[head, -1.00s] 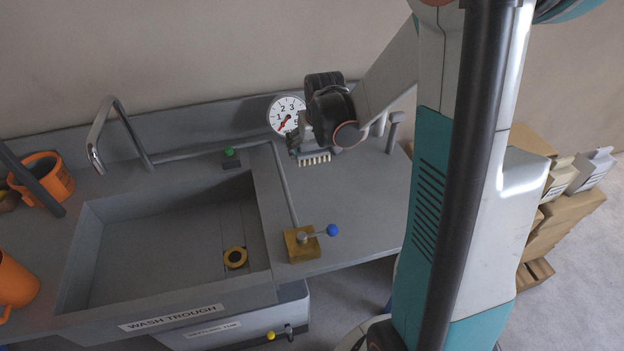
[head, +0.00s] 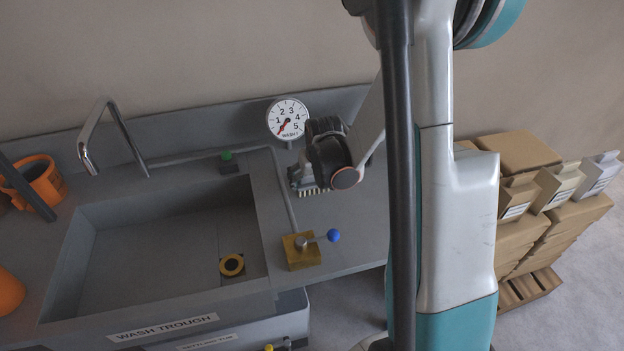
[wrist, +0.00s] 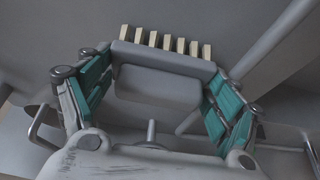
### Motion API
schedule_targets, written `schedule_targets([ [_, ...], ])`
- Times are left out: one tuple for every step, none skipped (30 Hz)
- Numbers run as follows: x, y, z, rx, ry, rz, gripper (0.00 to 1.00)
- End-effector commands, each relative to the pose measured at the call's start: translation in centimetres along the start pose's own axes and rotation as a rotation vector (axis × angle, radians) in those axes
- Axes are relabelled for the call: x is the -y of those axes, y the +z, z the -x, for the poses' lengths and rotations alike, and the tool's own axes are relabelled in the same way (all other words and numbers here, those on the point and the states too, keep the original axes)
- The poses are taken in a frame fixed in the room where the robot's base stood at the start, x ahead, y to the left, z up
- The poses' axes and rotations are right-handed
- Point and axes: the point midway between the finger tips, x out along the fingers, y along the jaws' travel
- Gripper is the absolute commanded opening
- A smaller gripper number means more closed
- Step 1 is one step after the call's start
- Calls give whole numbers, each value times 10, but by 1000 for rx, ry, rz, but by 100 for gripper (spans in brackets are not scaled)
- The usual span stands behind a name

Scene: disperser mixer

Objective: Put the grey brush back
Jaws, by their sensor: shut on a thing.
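The grey brush (wrist: 160,80) is between the two fingers of my gripper (wrist: 155,92) in the wrist view, with a row of pale bristle tufts along its far edge. My gripper is shut on it. In the head view the brush (head: 312,190) shows below my gripper (head: 306,178), bristles downward, over the counter right of the trough. My wrist hides part of it. I cannot tell whether the bristles touch the counter. The place the brush belongs is not clear in these views.
A round dial (head: 287,118) stands behind my gripper. A brass valve block (head: 301,250) with a blue-knobbed lever is in front. Cartons (head: 520,150) are stacked right.

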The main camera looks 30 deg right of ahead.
Motion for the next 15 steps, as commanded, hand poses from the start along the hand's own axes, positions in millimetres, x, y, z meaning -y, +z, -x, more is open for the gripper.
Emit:
schedule_targets([
  [0, 0, 0, 0, 0, 0, 48],
  [0, 0, 0, 0, 0, 0, 48],
  [0, 0, -1, 0, 0, 0, 48],
  [0, 1, -2, 0, 0, 0, 48],
  [0, 1, -3, 0, 0, 0, 48],
  [0, 1, -3, 0, 0, 0, 88],
  [0, 1, -2, 0, 0, 0, 94],
  [0, 1, -2, 0, 0, 0, 100],
  [0, 1, -2, 0, 0, 0, 100],
  [0, 1, -2, 0, 0, 0, 100],
  [0, 1, -2, 0, 0, 0, 100],
  [0, 1, -2, 0, 0, 0, 100],
  [0, 1, -2, 0, 0, 0, 100],
  [0, 1, -2, 0, 0, 0, 100],
  [0, 1, -2, 0, 0, 0, 100],
])
